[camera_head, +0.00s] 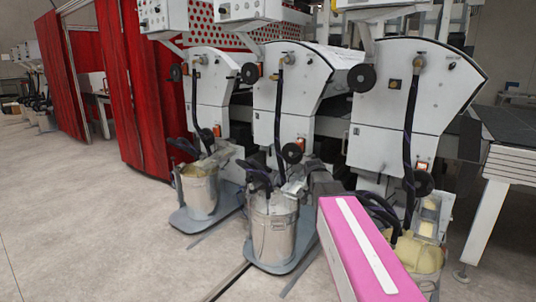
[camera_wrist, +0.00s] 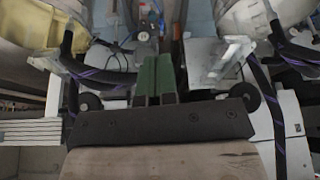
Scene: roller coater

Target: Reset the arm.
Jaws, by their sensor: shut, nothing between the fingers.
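My arm (camera_head: 365,250) shows in the head view as a pink link with a white strip, reaching from the lower right towards the machines. Its far end is dark and hard to tell from the hoses and parts behind it. In the wrist view my gripper (camera_wrist: 154,62) has two green fingers side by side, shut, with nothing between them. A dark mount bar lies at their base. The fingers point into the space between two buckets and touch nothing that I can see.
Metal buckets (camera_head: 273,228) and (camera_head: 199,190) stand on grey bases below white coating units (camera_head: 403,90) with hanging dark hoses. A yellowish bucket (camera_head: 420,254) is close beside my arm. A dark-topped table (camera_head: 515,128) stands at right. The floor (camera_head: 90,220) at left is clear.

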